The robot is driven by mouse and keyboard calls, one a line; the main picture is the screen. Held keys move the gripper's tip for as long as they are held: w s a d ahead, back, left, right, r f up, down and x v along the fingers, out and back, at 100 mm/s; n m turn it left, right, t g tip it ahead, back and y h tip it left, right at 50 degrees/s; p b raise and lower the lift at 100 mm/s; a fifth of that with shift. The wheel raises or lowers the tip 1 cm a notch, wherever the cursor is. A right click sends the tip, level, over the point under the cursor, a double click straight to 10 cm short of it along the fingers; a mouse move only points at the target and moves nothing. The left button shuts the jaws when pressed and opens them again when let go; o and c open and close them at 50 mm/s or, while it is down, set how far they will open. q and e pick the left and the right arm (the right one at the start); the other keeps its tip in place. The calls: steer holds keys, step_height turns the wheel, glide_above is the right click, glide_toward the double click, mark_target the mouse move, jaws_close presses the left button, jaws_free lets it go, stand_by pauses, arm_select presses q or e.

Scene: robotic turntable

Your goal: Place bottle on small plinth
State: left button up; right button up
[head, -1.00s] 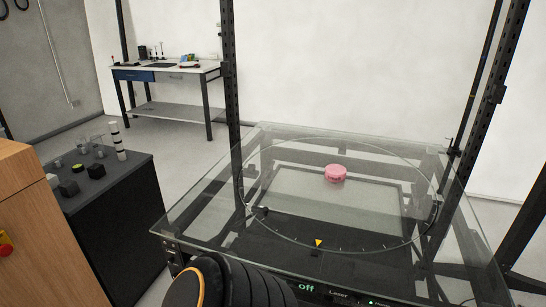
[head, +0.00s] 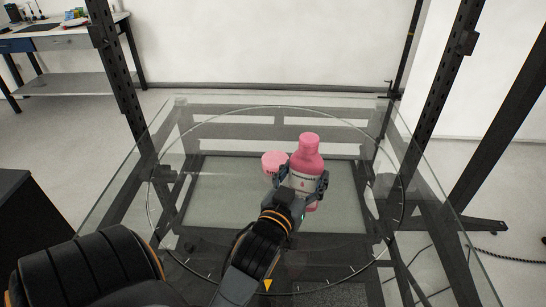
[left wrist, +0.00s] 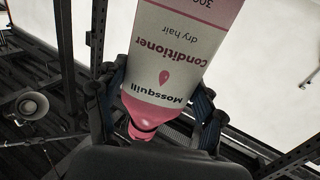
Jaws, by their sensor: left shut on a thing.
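A pink bottle (head: 308,148) with a white label reading "Mossquill Conditioner" stands upright in my left gripper (head: 301,183). In the left wrist view the bottle (left wrist: 175,60) appears upside down, with a finger on each side of it. The fingers are shut around its body. The small plinth (head: 275,160), a low pink round block, sits on the glass turntable just left of the bottle and a little behind. The bottle's lower part is partly hidden by the gripper. I cannot tell how high its base is above the glass. My right gripper is not in view.
The glass turntable (head: 372,215) has wide clear room around the plinth. Dark upright frame posts (head: 118,75) stand at left and right of it. A workbench (head: 62,43) stands at the back left, and a dark cabinet (head: 30,225) is at the left edge.

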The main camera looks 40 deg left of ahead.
arm_select(q)
steer(key=w+a+r+n+g+y, duration=0.25)
steer(key=a+r+n+y, duration=0.2)
steer(key=a+r, duration=0.55)
steer(key=w+a+f, duration=0.5)
steer(key=f, duration=0.2)
steer(key=w+a+f+p, duration=0.1)
steer(key=w+a+f, duration=0.3)
steer(key=f, duration=0.3)
steer(key=shift+w+a+m+y, duration=0.4)
steer(key=shift+a+m+y, duration=0.05)
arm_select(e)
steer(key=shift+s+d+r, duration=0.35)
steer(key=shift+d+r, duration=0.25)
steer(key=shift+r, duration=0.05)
arm_select(q)
steer(key=shift+f, duration=0.1)
steer(key=o, duration=1)
steer(key=shift+f, duration=0.2)
steer(key=o, duration=0.5)
steer(key=shift+c, duration=0.2)
steer(key=shift+r, duration=0.1)
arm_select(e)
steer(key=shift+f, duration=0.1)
